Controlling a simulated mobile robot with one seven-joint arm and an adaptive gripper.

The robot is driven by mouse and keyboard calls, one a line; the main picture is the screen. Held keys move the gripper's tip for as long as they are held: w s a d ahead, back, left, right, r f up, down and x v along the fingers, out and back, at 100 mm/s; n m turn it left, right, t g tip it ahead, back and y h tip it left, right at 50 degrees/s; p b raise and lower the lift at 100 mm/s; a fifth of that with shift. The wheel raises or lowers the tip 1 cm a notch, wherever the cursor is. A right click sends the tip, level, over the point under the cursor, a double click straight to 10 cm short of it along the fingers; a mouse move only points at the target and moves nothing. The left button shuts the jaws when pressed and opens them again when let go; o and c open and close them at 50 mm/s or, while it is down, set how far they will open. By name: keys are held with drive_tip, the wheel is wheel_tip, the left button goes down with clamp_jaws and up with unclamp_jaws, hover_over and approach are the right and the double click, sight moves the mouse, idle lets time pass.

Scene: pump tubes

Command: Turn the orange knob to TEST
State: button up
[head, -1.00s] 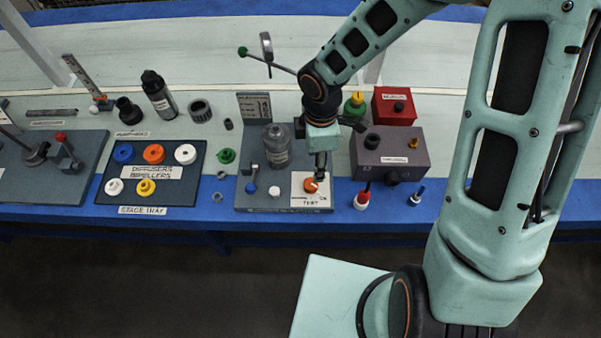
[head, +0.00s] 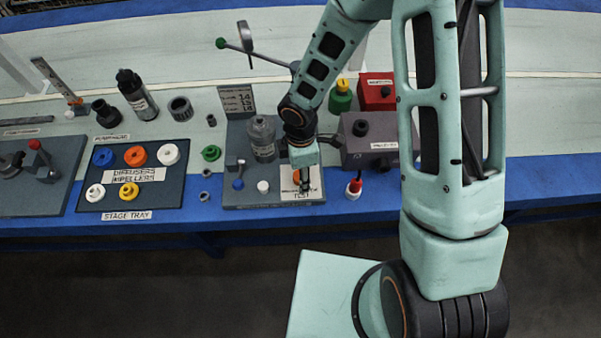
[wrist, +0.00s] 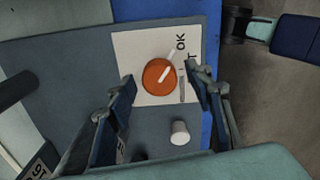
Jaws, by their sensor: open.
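The orange knob (wrist: 158,77) sits on a white label plate (wrist: 128,52) in the wrist view. Its white pointer line slants toward the upper right, roughly toward the OK lettering (wrist: 181,42). The other lettering is mostly hidden by the right finger; a letter T shows beside it. My gripper (wrist: 163,88) is open, with one finger on each side of the knob and visible gaps to it. In the head view my gripper (head: 304,184) points down over the plate (head: 314,193) and hides most of the knob.
A white cap (wrist: 180,132) stands close to the plate, near the fingers.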

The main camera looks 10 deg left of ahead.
drive_tip(key=shift+c, duration=0.6)
drive_tip(key=c, duration=1)
drive_tip(key=shift+c, duration=0.2)
drive_tip(key=shift+m, duration=0.3)
drive_tip(key=m+b, duration=0.3)
drive_tip(key=m, duration=0.2)
drive_tip(key=shift+f, duration=0.1)
drive_tip(key=m+b, duration=0.2)
drive_tip(key=m, duration=0.3)
drive_tip(key=shift+b, duration=0.3)
drive_tip(key=shift+m, duration=0.3)
drive_tip(key=o, duration=1.2)
drive_tip(key=shift+c, duration=0.2)
